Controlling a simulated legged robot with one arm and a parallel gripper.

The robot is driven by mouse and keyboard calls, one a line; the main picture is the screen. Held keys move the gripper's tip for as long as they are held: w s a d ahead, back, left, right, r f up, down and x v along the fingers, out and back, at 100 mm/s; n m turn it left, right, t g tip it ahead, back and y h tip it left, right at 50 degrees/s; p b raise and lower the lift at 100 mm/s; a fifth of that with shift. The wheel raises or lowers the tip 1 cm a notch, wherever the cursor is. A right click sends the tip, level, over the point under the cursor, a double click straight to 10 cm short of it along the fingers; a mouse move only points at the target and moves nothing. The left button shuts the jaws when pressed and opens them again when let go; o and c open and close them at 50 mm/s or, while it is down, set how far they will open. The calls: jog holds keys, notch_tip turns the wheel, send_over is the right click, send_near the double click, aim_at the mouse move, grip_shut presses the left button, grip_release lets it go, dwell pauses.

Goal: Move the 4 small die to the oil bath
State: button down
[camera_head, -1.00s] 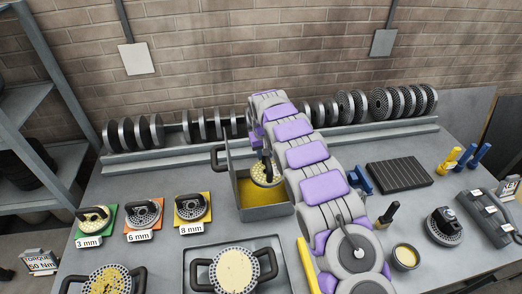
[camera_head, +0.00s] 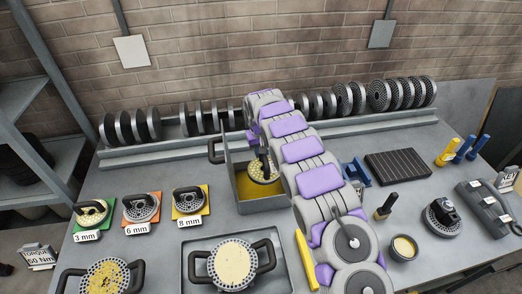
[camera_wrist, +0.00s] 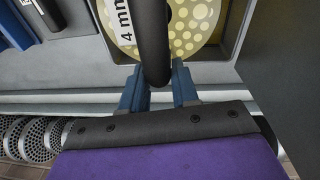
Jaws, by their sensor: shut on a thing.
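The 4 mm small die (camera_head: 264,169) is a round, perforated disc with yellow fill in its holes and a black handle. Its "4 mm" label (camera_wrist: 124,20) shows in the wrist view. My gripper (camera_wrist: 158,86) is shut on the die's black handle (camera_wrist: 153,40). In the head view my gripper (camera_head: 263,145) is partly hidden by my arm. The oil bath (camera_head: 266,212) is a grey metal box with yellow oil inside and a raised lid. The die is within the bath's opening; whether it touches the oil I cannot tell.
Dies on 3 mm (camera_head: 92,213), 6 mm (camera_head: 141,207) and 8 mm (camera_head: 190,201) mats lie left of the bath. A large handled die (camera_head: 235,263) sits in a tray in front. A die rack (camera_head: 170,152) runs behind. A brush (camera_head: 386,206) and cup (camera_head: 403,247) stand right.

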jog(key=shift+a+f, duration=0.15)
jog(key=shift+a, duration=0.45)
jog(key=shift+a+f, duration=0.15)
jog(key=shift+a, duration=0.45)
jog(key=shift+d+f, duration=0.15)
jog(key=shift+s+d, duration=0.1)
jog(key=shift+d, duration=0.3)
jog(key=shift+a, duration=0.15)
jog(key=shift+a+f+b, duration=0.2)
jog(key=shift+a+b, duration=0.1)
jog(key=shift+a, duration=0.1)
jog(key=shift+d+f, duration=0.2)
jog(key=shift+f, duration=0.05)
jog(key=shift+d+f, duration=0.2)
jog(key=shift+d, duration=0.3)
